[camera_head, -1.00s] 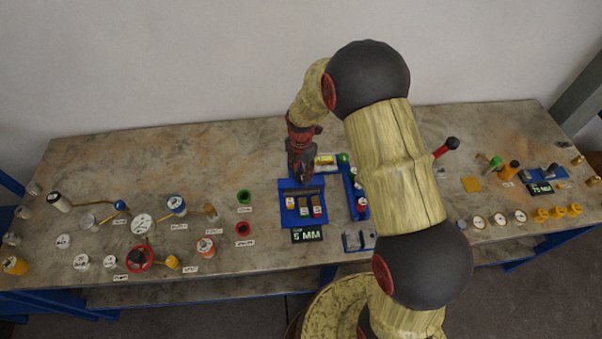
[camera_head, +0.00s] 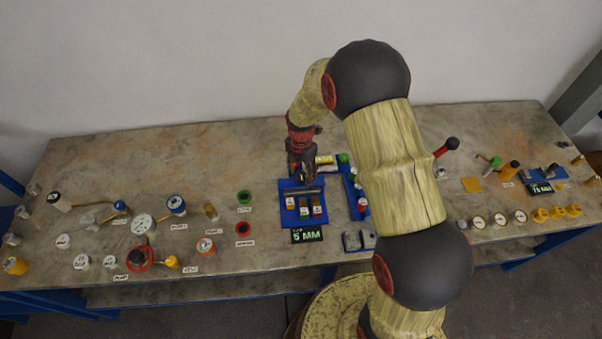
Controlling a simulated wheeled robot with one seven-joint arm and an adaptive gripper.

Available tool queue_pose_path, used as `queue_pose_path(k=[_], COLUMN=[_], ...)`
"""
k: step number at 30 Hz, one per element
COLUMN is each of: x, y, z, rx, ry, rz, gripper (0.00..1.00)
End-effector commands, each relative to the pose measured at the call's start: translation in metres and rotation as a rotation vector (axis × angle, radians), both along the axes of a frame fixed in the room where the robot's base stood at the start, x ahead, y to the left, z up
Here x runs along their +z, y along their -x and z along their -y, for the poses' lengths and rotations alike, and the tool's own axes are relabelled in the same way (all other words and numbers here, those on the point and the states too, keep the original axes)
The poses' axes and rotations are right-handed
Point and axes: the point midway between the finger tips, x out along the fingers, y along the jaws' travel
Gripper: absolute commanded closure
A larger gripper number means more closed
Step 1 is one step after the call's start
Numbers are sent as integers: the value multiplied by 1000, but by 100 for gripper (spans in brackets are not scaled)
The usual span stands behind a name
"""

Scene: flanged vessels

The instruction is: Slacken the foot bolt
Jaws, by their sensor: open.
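My gripper (camera_head: 301,178) is open and points down over the back part of a blue tray (camera_head: 285,184) near the middle of the bench. A dark bar (camera_head: 309,192) lies across the tray just in front of the fingertips. Whether they touch it I cannot tell. Several small blocks with white, green and red ends (camera_head: 304,208) stand in the tray in front of the bar. A black sign reading "5 MM" (camera_head: 307,236) is at the tray's front edge. I cannot make out a foot bolt at this size.
Labelled vessels and fittings crowd the left, including a red ring (camera_head: 140,259) and a green ring (camera_head: 243,197). A blue rack (camera_head: 351,190) stands close right of the tray. A red lever with a black knob (camera_head: 446,148), gauges (camera_head: 499,219) and yellow knobs (camera_head: 557,213) are at the right. The back left is clear.

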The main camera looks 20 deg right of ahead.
Motion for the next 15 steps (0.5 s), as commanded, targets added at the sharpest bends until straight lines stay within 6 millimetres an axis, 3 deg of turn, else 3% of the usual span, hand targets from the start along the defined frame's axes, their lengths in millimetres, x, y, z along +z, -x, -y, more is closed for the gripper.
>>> queue_pose_path(k=[5,15], x=[17,85], y=[-2,-2], z=[0,0], rx=[0,0], ry=[0,0], rz=[5,5], gripper=[49,49])
